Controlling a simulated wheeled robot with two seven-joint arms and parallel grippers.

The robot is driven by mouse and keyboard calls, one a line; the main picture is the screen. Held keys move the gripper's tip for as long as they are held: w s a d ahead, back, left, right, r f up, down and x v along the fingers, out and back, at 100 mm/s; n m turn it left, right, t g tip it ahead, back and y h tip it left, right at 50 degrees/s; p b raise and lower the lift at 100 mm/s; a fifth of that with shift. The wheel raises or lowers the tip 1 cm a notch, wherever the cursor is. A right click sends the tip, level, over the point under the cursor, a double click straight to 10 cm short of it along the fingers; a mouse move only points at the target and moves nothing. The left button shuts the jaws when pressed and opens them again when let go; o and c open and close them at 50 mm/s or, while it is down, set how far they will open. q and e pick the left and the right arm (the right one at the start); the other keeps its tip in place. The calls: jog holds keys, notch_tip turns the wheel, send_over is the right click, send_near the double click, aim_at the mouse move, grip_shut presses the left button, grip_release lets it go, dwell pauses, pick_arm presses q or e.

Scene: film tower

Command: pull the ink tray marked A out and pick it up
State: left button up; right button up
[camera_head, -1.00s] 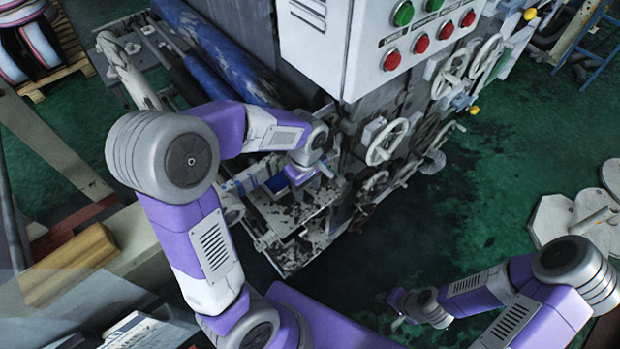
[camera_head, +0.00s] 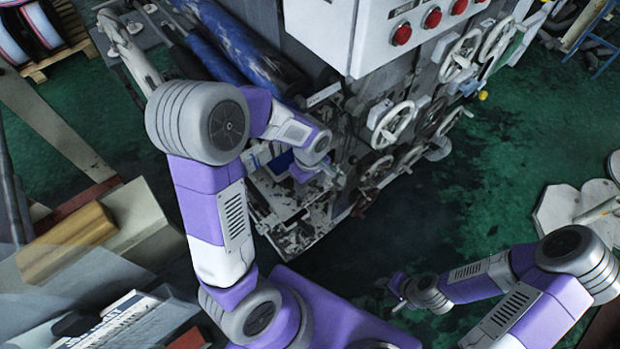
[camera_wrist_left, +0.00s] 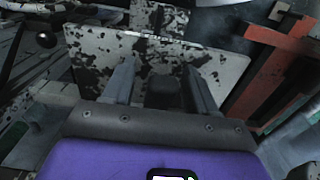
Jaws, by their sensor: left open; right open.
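My left gripper (camera_head: 338,178) is open beside the lower end of the grey press. In the left wrist view its two fingers (camera_wrist_left: 163,85) point at a pale plate with black speckles (camera_wrist_left: 115,45), with no object clearly held between them. A similar ink-stained tray-like part (camera_head: 285,232) shows below my left forearm in the head view. I cannot read an A on it, and cannot tell whether it is the ink tray or whether the fingers touch it. My right gripper (camera_head: 397,300) is open, low at the right, away from the press.
The press has blue rollers (camera_head: 235,45), a white control box (camera_head: 335,30) and several handwheels (camera_head: 393,125) beside my left gripper. A red-orange beam (camera_wrist_left: 270,65) is right of the fingers in the wrist view.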

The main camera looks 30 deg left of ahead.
pick_arm(q)
grip_shut()
jog(key=s+d+b, duration=0.1)
jog(key=s+d, duration=0.2)
jog(key=d, duration=0.4)
pick_arm(e)
jog(key=shift+s+a+f, duration=0.1)
jog(key=shift+s+f, duration=0.55)
jog(key=shift+f, duration=0.05)
pick_arm(q)
jog(key=shift+o, duration=0.4)
grip_release()
notch_tip(320, 180, up, 8)
jog(key=p, duration=0.1)
jog(key=shift+f, duration=0.15)
pick_arm(e)
jog(key=shift+r, duration=0.9)
pick_arm(q)
jog(key=shift+f, duration=0.1)
